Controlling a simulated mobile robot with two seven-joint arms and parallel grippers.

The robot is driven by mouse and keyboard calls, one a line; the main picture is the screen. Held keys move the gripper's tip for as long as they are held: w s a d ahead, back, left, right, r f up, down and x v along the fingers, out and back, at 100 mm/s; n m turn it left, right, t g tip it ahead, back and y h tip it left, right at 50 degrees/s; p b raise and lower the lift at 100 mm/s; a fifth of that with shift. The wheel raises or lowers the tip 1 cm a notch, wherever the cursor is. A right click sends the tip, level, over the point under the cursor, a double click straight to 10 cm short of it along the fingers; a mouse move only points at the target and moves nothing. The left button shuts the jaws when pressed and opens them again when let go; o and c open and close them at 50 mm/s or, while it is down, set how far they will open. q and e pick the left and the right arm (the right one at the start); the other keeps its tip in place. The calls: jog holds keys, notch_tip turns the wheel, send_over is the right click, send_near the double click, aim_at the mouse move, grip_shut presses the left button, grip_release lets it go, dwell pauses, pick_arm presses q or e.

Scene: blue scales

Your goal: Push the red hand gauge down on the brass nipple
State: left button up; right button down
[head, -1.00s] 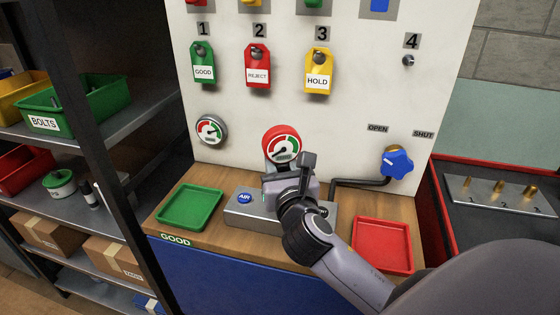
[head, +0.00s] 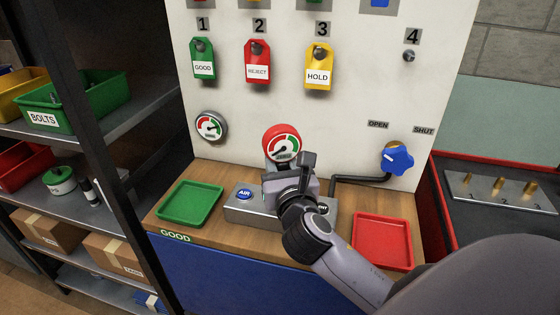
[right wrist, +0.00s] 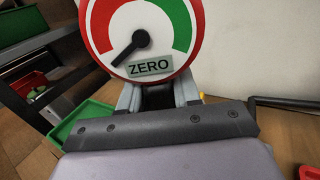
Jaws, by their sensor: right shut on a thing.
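The red hand gauge (head: 282,143) stands upright above the metal block (head: 238,213) on the wooden bench. In the right wrist view the gauge (right wrist: 143,22) fills the top, its needle pointing down-left beside the ZERO label. My right gripper (head: 280,168) is shut on the gauge's lower part, just below the dial; its fingers also show in the right wrist view (right wrist: 158,97). The brass nipple is hidden behind my gripper and wrist, so I cannot tell whether the gauge touches it. My left gripper is in neither view.
A green tray (head: 162,219) lies left of the block and a red tray (head: 358,262) right of it. A blue valve knob (head: 398,160), a round wall gauge (head: 211,126) and hanging tags are on the white panel. A dark pipe (head: 345,181) runs behind the block.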

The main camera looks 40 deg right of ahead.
jog(key=shift+f+b, duration=0.6)
jog(key=shift+f, duration=0.7)
dwell(0.4)
jog(key=c, duration=0.7)
grip_release()
jog(key=shift+c, duration=0.2)
jog(key=shift+s, duration=0.1)
jog(key=shift+v, duration=3.5)
jog(key=shift+s, duration=0.1)
